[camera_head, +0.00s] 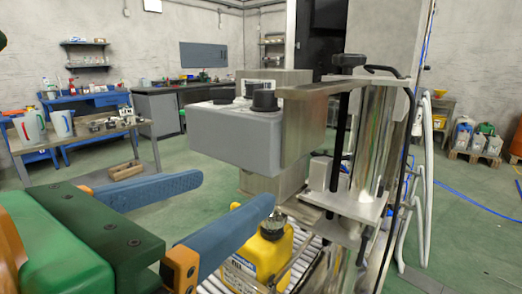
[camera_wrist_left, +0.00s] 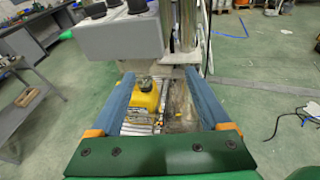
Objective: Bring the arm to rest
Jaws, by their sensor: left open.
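My left gripper (camera_head: 236,192) comes in from the lower left, with a green body and two blue fingers spread wide. It is open, with nothing held between the fingers. In the left wrist view the two fingers (camera_wrist_left: 160,76) point forward on both sides of a yellow canister (camera_wrist_left: 144,102), which stands apart from them, lower and beyond. In the head view the yellow canister (camera_head: 262,258) with a dark cap stands upright on a roller conveyor (camera_head: 308,246), partly behind a finger and a metal rail. My right gripper is not in view.
A grey machine box (camera_head: 235,135) with black knobs stands close ahead, beside a steel column (camera_head: 372,140) with a black handle. A side table (camera_head: 80,135) with jugs is at left. Open green floor (camera_head: 150,215) lies between. Hoses and a blue cable lie at right.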

